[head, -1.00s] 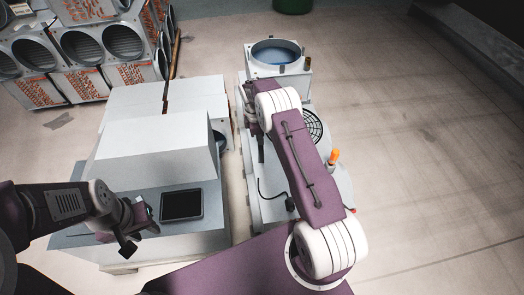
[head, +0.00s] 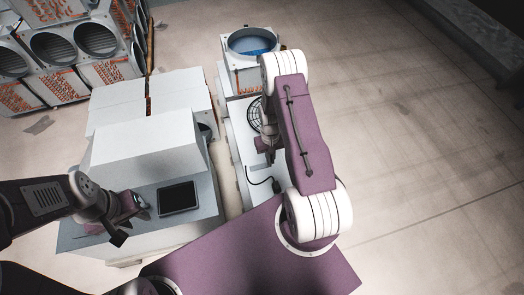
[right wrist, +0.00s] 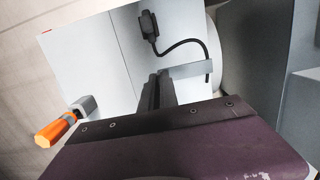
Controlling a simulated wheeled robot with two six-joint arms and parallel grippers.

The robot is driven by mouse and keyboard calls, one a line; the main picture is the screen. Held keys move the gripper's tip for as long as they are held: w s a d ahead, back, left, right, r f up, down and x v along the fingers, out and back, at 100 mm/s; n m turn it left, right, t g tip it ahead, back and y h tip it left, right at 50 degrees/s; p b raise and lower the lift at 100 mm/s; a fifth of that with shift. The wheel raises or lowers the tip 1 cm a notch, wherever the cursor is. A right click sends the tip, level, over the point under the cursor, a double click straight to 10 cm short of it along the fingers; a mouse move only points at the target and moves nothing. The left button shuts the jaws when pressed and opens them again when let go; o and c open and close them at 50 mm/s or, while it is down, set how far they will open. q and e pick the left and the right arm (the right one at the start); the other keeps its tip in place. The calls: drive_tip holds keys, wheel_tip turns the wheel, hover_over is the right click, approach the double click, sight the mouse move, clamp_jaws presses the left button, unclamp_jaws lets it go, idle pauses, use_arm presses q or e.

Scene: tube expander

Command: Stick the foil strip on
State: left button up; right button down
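A thin light-grey strip, which looks like the foil strip (right wrist: 192,70), sticks out to the right from the fingertips of my right gripper (right wrist: 160,84) in the right wrist view. The two dark fingers are close together on its left end. In the head view my right gripper (head: 270,157) hangs over the pale machine base (head: 246,190), partly hidden by my arm; the strip cannot be made out there. My left gripper (head: 131,226) is beside the tablet on the grey worktop, its dark fingertips apart with nothing seen between them.
A dark tablet (head: 178,197) lies on the worktop. A black cable (right wrist: 178,48) and orange handle (right wrist: 55,132) are near my right gripper. A round fan grille (head: 255,117) and a box with a round blue-lined opening (head: 251,43) stand behind. Open floor lies to the right.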

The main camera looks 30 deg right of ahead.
idle(0.4)
drive_tip(key=shift+f+b, duration=2.2)
drive_tip(key=shift+f, duration=0.95)
drive_tip(key=shift+f, duration=0.4)
drive_tip(key=c, duration=1.6)
unclamp_jaws()
drive_tip(key=shift+o, duration=0.2)
drive_tip(key=shift+r, duration=0.1)
wheel_tip(320, 180, up, 9)
drive_tip(key=w+p, duration=0.1)
drive_tip(key=p, duration=0.1)
drive_tip(key=shift+d, duration=0.15)
